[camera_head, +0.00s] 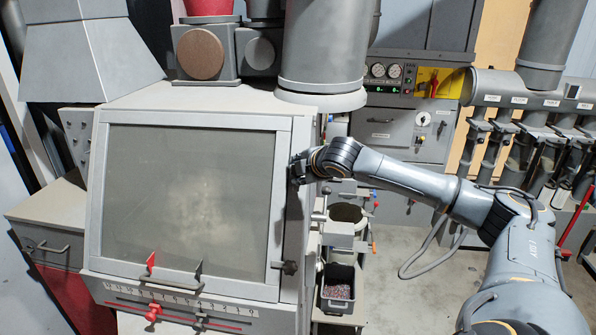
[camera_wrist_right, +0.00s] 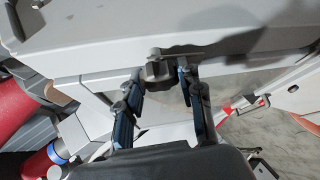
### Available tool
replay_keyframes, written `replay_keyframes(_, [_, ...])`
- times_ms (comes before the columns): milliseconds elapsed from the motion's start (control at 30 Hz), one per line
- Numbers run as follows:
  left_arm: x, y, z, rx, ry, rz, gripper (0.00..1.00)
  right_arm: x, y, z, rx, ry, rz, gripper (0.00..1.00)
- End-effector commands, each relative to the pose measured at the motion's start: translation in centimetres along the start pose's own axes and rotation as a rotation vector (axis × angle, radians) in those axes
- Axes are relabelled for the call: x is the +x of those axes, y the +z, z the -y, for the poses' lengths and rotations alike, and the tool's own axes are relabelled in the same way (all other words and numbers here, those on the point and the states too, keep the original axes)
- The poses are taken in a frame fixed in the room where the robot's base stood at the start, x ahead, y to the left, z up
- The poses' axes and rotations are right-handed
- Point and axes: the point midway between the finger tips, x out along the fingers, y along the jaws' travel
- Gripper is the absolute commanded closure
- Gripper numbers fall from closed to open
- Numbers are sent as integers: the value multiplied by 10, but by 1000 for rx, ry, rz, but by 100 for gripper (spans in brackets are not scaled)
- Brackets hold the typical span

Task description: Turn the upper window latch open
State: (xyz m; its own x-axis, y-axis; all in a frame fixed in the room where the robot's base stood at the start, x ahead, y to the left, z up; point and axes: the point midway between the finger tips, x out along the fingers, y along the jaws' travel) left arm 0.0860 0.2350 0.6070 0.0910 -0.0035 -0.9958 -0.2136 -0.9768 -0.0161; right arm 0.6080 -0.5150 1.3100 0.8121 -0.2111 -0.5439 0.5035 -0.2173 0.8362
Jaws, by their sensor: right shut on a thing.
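The window (camera_head: 185,190) is a large grey pane in a light frame on the cabinet front, closed in its frame as far as I can see. My right gripper (camera_head: 297,172) is at the upper part of the window's right edge, where it hides the upper latch in the head view. In the right wrist view, the upper latch (camera_wrist_right: 158,68) is a dark knob between the fingertips of my right gripper (camera_wrist_right: 161,76), which is shut on it. The lower latch (camera_head: 289,267) is a dark knob lower on the same edge. My left gripper is not in view.
A scale with red pointers (camera_head: 152,312) runs below the window. A black bin (camera_head: 338,287) of granules stands right of the cabinet, below several small levers. A thick grey pipe (camera_head: 323,45) rises above the cabinet. Open floor (camera_head: 400,270) lies under my right arm.

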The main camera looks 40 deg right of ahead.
Motion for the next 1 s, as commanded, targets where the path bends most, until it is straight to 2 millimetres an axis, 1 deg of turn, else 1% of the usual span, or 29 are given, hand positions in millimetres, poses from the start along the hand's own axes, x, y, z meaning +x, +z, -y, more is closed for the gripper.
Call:
replay_keyframes(200, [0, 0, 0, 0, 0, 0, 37, 0, 1, 0, -49, -29, 2, 95])
replay_keyframes(667, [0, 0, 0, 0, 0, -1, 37, 0, 1, 0, -62, -35, 4, 95])
replay_keyframes(700, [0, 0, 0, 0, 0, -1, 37, 0, 1, 0, -61, -35, 4, 61])
replay_keyframes(767, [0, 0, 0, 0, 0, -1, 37, 0, 1, 0, -61, -35, 3, 49])
replay_keyframes(800, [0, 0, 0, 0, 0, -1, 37, 0, 1, 0, -61, -35, 3, 41])
replay_keyframes(1000, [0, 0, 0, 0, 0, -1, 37, 0, 1, 0, -60, -35, 3, 40])
